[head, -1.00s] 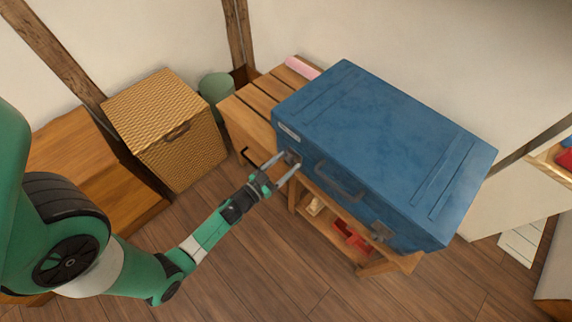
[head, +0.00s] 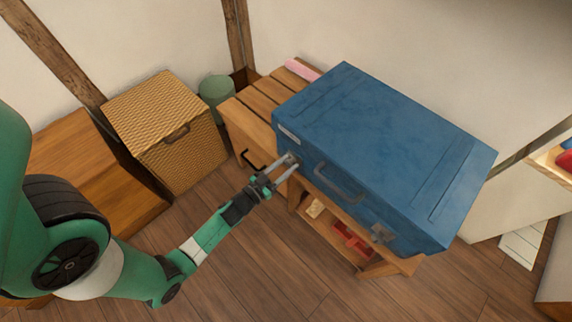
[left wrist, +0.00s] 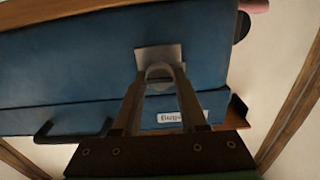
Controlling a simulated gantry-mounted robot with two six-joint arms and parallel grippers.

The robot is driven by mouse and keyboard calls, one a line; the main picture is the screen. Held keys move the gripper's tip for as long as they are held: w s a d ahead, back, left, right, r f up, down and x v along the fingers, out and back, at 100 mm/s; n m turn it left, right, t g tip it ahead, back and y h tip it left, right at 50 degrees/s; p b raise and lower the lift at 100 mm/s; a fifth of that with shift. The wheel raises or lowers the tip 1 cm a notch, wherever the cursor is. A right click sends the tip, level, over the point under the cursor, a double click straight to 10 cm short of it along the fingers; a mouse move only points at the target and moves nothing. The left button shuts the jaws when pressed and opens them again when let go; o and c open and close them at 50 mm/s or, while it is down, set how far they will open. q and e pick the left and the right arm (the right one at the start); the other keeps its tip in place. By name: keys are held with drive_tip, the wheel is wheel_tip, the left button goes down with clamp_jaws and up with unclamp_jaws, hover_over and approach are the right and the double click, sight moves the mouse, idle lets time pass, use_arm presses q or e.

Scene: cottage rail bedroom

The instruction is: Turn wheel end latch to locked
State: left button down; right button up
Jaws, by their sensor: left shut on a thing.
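A blue suitcase (head: 385,140) lies flat on a wooden bench, with a carry handle (head: 338,182) on its front side. Two metal latches sit on that side, one either side of the handle: the left latch (head: 293,157) and the right latch (head: 382,233). My left gripper (head: 289,162) is at the left latch, its fingers shut on the latch's loop. In the left wrist view the latch plate (left wrist: 158,54) shows behind the rounded loop (left wrist: 160,71) between the fingertips.
The slatted bench (head: 262,95) has a lower shelf with red things (head: 352,240). A wicker box (head: 165,125) and a green bin (head: 216,92) stand to the left. The wooden floor in front (head: 270,260) is clear.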

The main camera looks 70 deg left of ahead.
use_arm(q)
drive_tip(key=m, duration=0.4)
drive_tip(key=shift+f+m, duration=0.1)
drive_tip(key=shift+m, duration=0.2)
drive_tip(key=m+b, duration=0.1)
drive_tip(key=m, duration=0.3)
drive_tip(key=shift+d+m, duration=0.1)
drive_tip(key=shift+m, duration=0.2)
drive_tip(key=m+b, duration=0.1)
drive_tip(key=m, duration=0.3)
drive_tip(key=shift+f, duration=0.15)
drive_tip(key=shift+w+m+b, duration=0.1)
drive_tip(key=shift+m+b, duration=0.55)
drive_tip(key=shift+m, duration=1.55)
drive_tip(key=shift+c, duration=2.4)
unclamp_jaws()
